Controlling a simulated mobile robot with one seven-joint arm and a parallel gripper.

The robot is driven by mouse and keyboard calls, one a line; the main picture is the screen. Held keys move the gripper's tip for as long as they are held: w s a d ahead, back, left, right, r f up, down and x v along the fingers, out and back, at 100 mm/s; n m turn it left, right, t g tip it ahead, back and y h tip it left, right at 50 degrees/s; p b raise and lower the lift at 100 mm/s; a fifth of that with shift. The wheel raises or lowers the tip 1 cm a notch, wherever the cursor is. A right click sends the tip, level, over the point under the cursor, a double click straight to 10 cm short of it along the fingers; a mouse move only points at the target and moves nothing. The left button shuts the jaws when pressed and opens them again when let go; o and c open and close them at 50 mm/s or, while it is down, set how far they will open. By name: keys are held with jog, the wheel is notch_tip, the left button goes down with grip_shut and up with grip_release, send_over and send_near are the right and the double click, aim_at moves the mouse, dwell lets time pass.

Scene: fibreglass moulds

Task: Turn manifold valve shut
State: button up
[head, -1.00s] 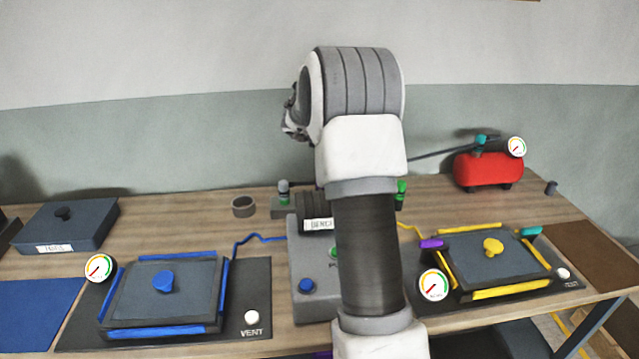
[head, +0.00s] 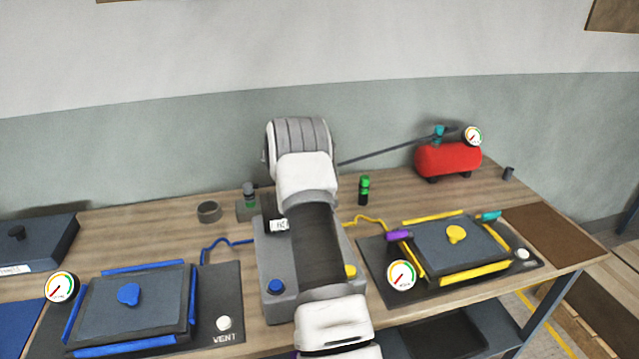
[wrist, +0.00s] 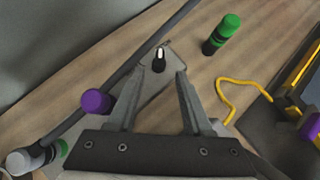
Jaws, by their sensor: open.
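The grey manifold box (head: 272,250) stands mid-table, with a blue knob (head: 275,286) and a yellow knob (head: 350,271) on its front part. My arm hides much of it. In the wrist view a black knob with a white pointer mark (wrist: 158,62) sits on a grey plate, ahead of and roughly between my fingertips. A purple knob (wrist: 96,101) is left of the left finger. I cannot tell which of these is the manifold valve. My gripper (wrist: 160,73) is open and empty; in the head view my arm hides it.
A green-capped bottle (head: 364,189) stands behind the box. A blue-edged mould (head: 135,303) lies left and a yellow-edged mould (head: 455,247) right, each with a gauge. Blue and yellow hoses run from the box. A red compressor (head: 448,160) stands at the back right.

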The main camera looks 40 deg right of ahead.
jog(key=x, duration=0.7)
jog(key=shift+w+d+f, duration=0.1)
jog(key=shift+d+f, duration=0.05)
jog(key=shift+d, duration=0.1)
grip_shut()
